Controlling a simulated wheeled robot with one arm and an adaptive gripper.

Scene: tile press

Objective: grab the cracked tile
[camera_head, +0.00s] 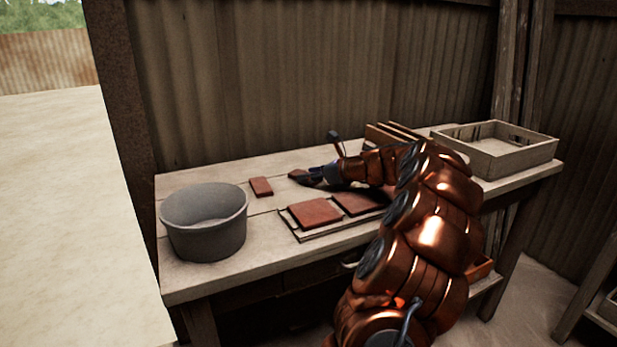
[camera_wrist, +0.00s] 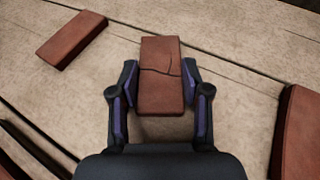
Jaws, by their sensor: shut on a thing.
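The cracked tile (camera_wrist: 160,92) is a small reddish-brown slab with a dark crack line across it. In the wrist view it sits between the two fingers of my gripper (camera_wrist: 160,100), which is shut on it from both sides. In the head view the cracked tile (camera_head: 298,175) shows as a small dark-red end beyond my gripper (camera_head: 308,180), low over the tabletop. I cannot tell whether it touches the table.
Another small tile (camera_head: 261,187) lies left on the wooden table (camera_head: 215,180); it also shows in the wrist view (camera_wrist: 72,39). A grey tub (camera_head: 205,222) stands at the left. A board with large square tiles (camera_head: 314,212) is in front. A wooden tray (camera_head: 497,148) is at right.

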